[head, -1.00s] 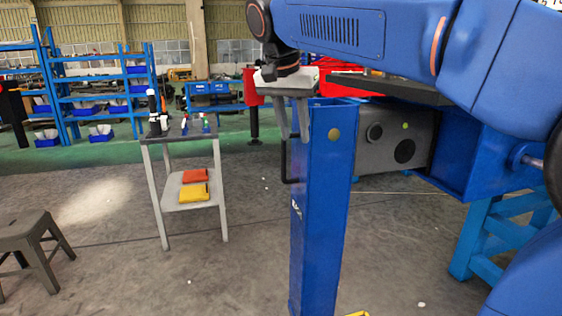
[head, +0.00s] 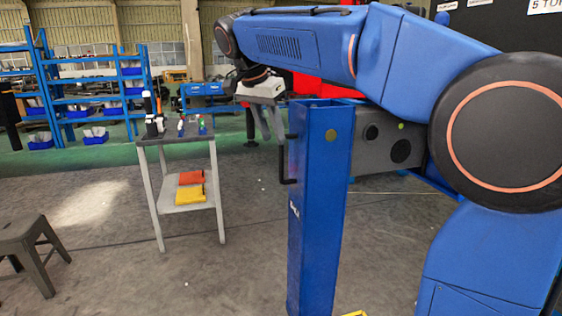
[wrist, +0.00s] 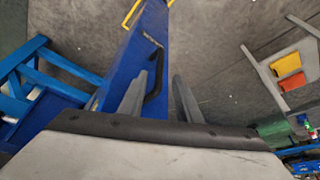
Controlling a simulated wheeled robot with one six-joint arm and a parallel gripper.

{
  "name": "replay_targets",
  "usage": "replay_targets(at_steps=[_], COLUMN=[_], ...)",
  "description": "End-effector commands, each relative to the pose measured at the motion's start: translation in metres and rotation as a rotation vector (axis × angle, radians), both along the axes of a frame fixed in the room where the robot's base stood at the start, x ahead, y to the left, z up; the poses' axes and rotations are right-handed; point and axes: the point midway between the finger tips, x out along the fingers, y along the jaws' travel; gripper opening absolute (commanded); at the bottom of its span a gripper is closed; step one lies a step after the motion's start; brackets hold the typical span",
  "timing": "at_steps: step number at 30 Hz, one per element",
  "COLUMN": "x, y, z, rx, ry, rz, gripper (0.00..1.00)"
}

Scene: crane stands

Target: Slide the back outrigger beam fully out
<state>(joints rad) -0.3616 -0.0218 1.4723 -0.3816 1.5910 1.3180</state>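A blue upright box-shaped post (head: 318,210), apparently the outrigger's end leg, stands in the middle of the head view. A black bar handle (head: 284,165) is fixed to its left side; in the wrist view the handle (wrist: 156,75) shows between and beyond the fingers. My gripper (head: 272,138) hangs fingers down, left of the post's top and above the handle. In the wrist view my gripper (wrist: 157,78) is open, fingers apart, with nothing clearly held. The outrigger beam behind the post is mostly hidden by the post and my arm.
A grey side table (head: 182,138) with small tools, and red and yellow items on its lower shelf, stands left of the post. A dark stool (head: 28,240) is at far left. A grey box (head: 388,145) is behind the post. Floor between table and post is clear.

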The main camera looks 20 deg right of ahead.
Motion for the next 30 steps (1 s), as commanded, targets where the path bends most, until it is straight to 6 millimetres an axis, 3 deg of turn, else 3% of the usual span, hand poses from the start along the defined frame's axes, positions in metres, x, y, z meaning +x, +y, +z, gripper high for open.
replay_targets(at_steps=[15,21,30], x=[0.018,0.021,0.021], y=[-0.027,-0.031,-0.032], z=[-0.078,-0.091,-0.093], rx=[0.0,0.0,0.001], ry=[0.002,0.002,0.001], rz=[-0.001,0.001,0.001], gripper=[0.31,0.31,0.31])
